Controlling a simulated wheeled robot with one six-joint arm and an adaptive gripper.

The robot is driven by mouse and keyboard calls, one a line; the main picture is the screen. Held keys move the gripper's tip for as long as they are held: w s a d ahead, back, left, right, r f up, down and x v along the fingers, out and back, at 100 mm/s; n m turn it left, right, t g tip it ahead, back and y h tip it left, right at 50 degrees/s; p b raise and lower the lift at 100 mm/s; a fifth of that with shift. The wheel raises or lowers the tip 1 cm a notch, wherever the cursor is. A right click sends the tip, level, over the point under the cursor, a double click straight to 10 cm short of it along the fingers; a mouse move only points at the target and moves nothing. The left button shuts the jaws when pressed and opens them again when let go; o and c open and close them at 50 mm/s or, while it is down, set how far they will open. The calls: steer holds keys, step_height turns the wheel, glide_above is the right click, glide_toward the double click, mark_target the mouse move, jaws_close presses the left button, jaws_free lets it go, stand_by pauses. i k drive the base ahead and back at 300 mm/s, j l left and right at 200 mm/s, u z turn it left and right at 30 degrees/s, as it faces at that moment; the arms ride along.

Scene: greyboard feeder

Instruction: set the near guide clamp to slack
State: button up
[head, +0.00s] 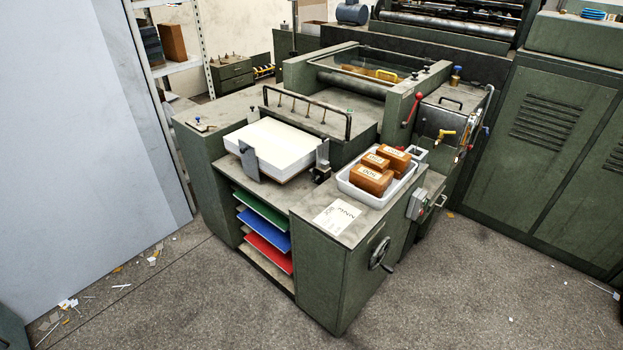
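The green feeder machine (340,235) stands in the middle of the head view. A stack of white sheets (282,146) lies on its feed table. A small dark upright clamp (322,160) with a pale upper part stands at the stack's right corner; it looks like the near guide clamp. Its setting is too small to read. A grey guide plate (249,158) stands against the stack's front left side. My gripper is not in view.
A white tray (347,187) of brown blocks sits on the right top, beside a paper card (335,216). A handwheel (380,254) projects from the front right. Green, blue and red boards fill the shelf below. The floor in front is clear; scraps lie at left.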

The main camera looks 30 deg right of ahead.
mark_target(314, 178)
steer(key=i+j+u, duration=0.25)
steer(key=i, duration=0.3)
steer(key=i+u, duration=0.25)
steer(key=i, duration=0.3)
steer(key=i+l, duration=0.1)
steer(key=l, duration=0.6)
steer(key=i, duration=0.05)
